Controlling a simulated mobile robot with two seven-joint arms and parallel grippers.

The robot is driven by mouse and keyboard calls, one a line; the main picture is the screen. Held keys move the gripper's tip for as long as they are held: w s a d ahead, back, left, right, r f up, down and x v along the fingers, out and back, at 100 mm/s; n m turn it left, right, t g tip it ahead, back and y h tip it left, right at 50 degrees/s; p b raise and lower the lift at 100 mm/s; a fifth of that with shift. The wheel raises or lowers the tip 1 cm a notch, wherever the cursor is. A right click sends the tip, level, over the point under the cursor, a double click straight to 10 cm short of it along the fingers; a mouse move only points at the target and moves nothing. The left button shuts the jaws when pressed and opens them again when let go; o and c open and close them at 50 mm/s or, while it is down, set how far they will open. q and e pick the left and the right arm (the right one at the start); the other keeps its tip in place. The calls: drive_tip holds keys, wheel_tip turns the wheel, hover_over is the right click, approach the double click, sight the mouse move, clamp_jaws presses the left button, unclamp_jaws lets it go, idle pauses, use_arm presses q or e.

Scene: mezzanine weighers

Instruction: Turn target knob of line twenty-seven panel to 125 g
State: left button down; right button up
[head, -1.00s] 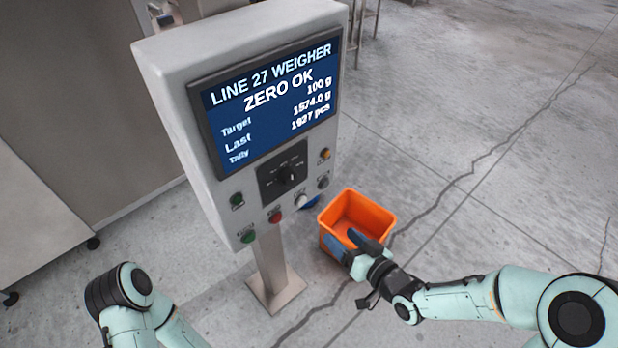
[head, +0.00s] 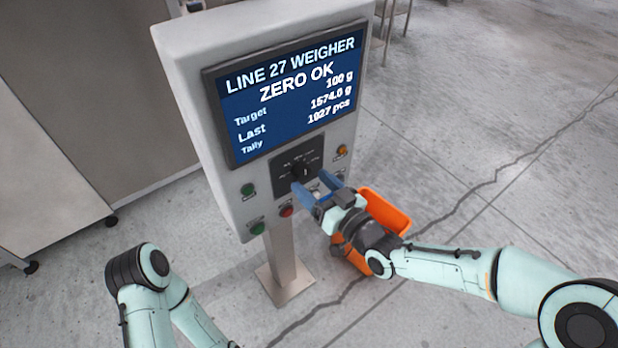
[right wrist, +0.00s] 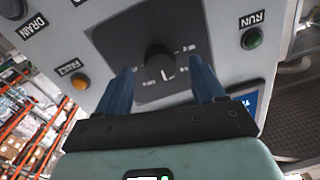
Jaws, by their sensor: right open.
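The line 27 weigher panel (head: 190,100) stands on a post, and its screen (head: 285,95) reads ZERO OK and Target 100 g. The black target knob (head: 299,169) sits on a dark dial plate below the screen. In the right wrist view the knob (right wrist: 160,58) shows a white mark and lies ahead of the gap between the fingers. My right gripper (head: 309,180) is open with blue fingers close to the dial. In the right wrist view this gripper (right wrist: 160,68) has a finger on either side, apart from the knob. My left gripper is out of view.
Buttons surround the dial, including a green RUN button (right wrist: 253,39) and an orange FAULT light (right wrist: 80,81). An orange bin (head: 388,212) stands on the floor behind my right gripper. A grey cabinet (head: 90,90) is at left.

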drive_tip(key=shift+x, duration=1.2)
drive_tip(key=c, duration=1.1)
drive_tip(key=shift+o, duration=0.3)
drive_tip(key=shift+m, duration=0.3)
drive_tip(key=m, duration=0.3)
drive_tip(key=shift+s+m+b, duration=0.1)
drive_tip(key=shift+m+b, duration=0.2)
drive_tip(key=shift+b, duration=0.05)
drive_tip(key=shift+m, duration=2.3)
